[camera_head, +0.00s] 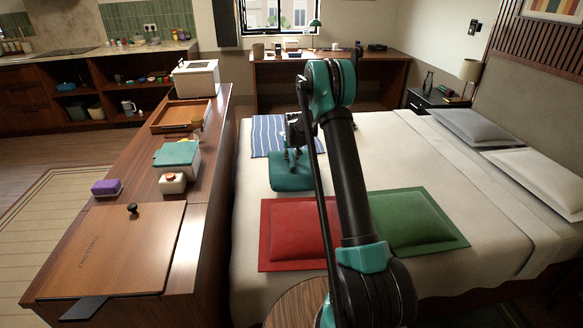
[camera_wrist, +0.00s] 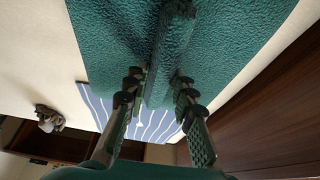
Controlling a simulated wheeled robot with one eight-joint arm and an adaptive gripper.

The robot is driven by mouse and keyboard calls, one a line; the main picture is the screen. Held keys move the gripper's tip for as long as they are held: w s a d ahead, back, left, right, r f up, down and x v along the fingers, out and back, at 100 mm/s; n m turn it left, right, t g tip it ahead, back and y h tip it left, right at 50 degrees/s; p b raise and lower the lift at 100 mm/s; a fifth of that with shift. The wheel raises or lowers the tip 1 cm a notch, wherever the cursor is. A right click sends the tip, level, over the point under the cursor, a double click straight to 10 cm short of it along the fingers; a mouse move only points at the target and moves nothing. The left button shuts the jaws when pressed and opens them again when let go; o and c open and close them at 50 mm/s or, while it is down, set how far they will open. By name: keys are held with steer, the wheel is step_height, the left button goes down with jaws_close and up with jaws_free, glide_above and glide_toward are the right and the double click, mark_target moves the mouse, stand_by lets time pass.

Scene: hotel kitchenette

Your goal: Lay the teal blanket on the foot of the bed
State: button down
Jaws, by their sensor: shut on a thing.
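The teal blanket (camera_head: 291,174) is a folded bundle at the edge of the bed (camera_head: 385,140) nearest the long wooden counter, beside a blue striped cloth. My gripper (camera_head: 292,150) is directly above it, pointing down. In the wrist view the teal blanket (camera_wrist: 240,40) fills the upper part, and a raised fold of it stands between the fingers of my gripper (camera_wrist: 160,85). The gripper is shut on that fold. The blanket appears to rest on the bed; its underside is hidden.
A blue striped cloth (camera_head: 268,133), a red cushion (camera_head: 295,235) and a green cushion (camera_head: 415,222) lie on the bed around the blanket. Grey and white pillows (camera_head: 480,125) are at the headboard. The long wooden counter (camera_head: 222,150) holds a teal-lidded box (camera_head: 177,155). The bed's middle is mostly clear.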

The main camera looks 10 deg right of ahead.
steer(key=shift+f, duration=2.5)
steer(key=shift+f, duration=0.1)
steer(key=c, duration=1.3)
jaws_free()
steer(key=shift+o, duration=0.2)
steer(key=v, duration=1.2)
steer(key=shift+s, duration=0.1)
steer(key=s+d+r, duration=0.1)
steer(key=s+r, duration=0.2)
steer(key=s, duration=0.3)
steer(key=s+d+r, duration=0.1)
steer(key=s+r, duration=0.3)
steer(key=s, duration=0.3)
steer(key=s+d+f, duration=0.1)
steer(key=s, duration=1.7)
steer(key=s+d+f, duration=0.1)
steer(key=s+f, duration=0.1)
steer(key=s, duration=1.6)
steer(key=shift+s, duration=0.35)
